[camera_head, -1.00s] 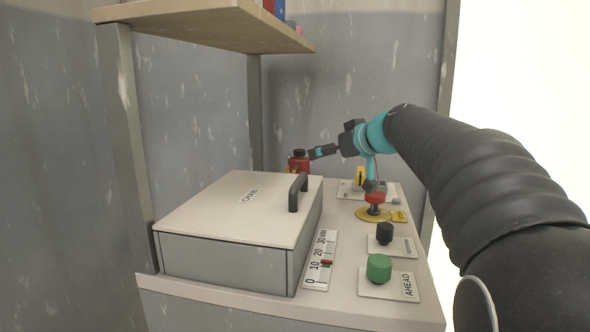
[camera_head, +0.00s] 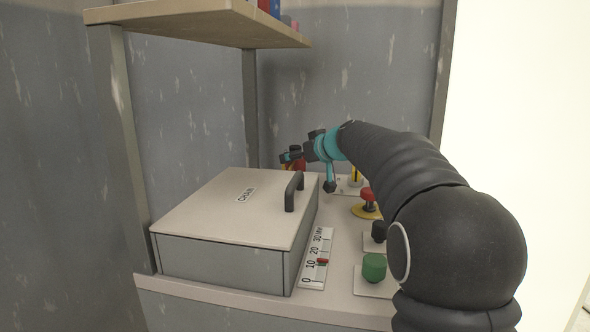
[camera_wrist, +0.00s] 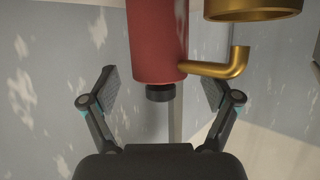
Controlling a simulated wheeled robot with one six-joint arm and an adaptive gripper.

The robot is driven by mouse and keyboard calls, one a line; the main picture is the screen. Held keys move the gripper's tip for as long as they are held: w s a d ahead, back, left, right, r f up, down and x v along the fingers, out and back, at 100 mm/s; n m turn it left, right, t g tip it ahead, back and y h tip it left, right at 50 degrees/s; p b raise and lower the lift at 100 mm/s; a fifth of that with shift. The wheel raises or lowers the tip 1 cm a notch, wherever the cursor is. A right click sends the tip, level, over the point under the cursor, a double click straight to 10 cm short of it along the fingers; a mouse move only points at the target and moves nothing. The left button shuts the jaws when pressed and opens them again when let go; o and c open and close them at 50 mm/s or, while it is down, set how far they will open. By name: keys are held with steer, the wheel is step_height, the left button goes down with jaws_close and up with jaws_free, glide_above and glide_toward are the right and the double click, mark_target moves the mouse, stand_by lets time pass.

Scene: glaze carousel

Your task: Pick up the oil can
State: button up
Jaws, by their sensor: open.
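The oil can is a red cylinder with a black cap, and it stands at the back of the bench behind the cover box, mostly hidden by my gripper in the head view (camera_head: 300,166). In the wrist view the red can (camera_wrist: 156,45) fills the upper middle, with its black cap towards me and a brass spout at its right. My gripper (camera_wrist: 160,88) is open, its fingers spread to either side of the can's cap end. It also shows in the head view (camera_head: 288,157) at the can. I cannot tell whether a finger touches the can.
A large grey box marked CHAIN with a black handle (camera_head: 292,192) stands in front. Right of it are a scale (camera_head: 316,262), a green knob (camera_head: 374,267), a black knob and a red button (camera_head: 368,195). A shelf (camera_head: 200,22) hangs above. A brass cylinder (camera_wrist: 252,8) is beside the can.

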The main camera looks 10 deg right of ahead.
steer(key=shift+x, duration=0.95)
steer(key=c, duration=1.4)
steer(key=shift+c, duration=0.2)
steer(key=shift+r, duration=0.15)
